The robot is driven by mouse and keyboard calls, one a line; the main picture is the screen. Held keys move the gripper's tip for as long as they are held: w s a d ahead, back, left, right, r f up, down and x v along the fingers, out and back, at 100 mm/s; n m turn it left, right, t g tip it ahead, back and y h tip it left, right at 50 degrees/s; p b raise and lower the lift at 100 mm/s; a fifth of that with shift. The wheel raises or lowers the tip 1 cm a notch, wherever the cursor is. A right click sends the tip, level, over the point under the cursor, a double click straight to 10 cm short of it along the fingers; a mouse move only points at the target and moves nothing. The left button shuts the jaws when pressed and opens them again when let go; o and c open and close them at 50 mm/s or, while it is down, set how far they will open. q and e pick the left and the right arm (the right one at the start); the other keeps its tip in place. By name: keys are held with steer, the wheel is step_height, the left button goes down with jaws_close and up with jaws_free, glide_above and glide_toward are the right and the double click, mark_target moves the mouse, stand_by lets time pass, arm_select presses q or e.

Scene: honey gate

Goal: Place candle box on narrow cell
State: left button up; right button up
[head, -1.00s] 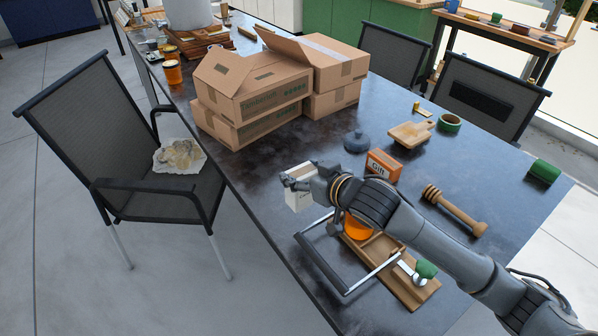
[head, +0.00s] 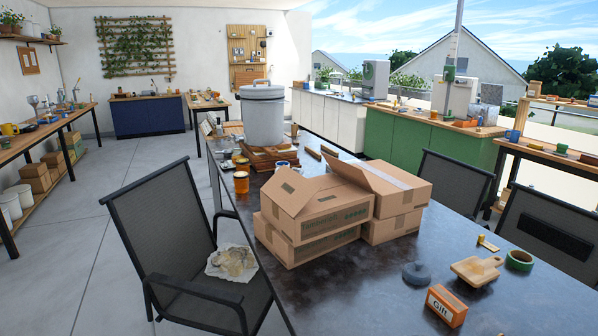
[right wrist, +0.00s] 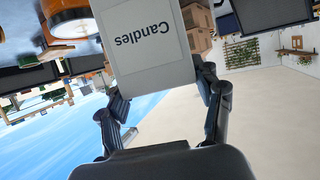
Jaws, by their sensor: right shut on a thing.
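The candle box (right wrist: 150,62), white with the word "Candles" on its face, shows upside down in the right wrist view. My right gripper (right wrist: 162,88) is shut on it, with one dark finger on each side. Its top edge runs out of that view. The wooden tray with cells is not visible in the head view now, so I cannot see the narrow cell. My left gripper is not in view.
In the head view, cardboard boxes (head: 312,240) stand on the dark table (head: 345,290). A Gift box (head: 446,306), a grey lid (head: 416,273), a wooden board (head: 476,270) and green tape (head: 519,260) lie at the right. A chair (head: 165,220) stands at the left.

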steer(key=shift+s+d+f+m+h, duration=0.1)
steer(key=shift+s+d+m+h, duration=0.45)
steer(key=shift+s+d, duration=0.25)
steer(key=shift+w, duration=0.1)
steer(key=shift+d, duration=0.2)
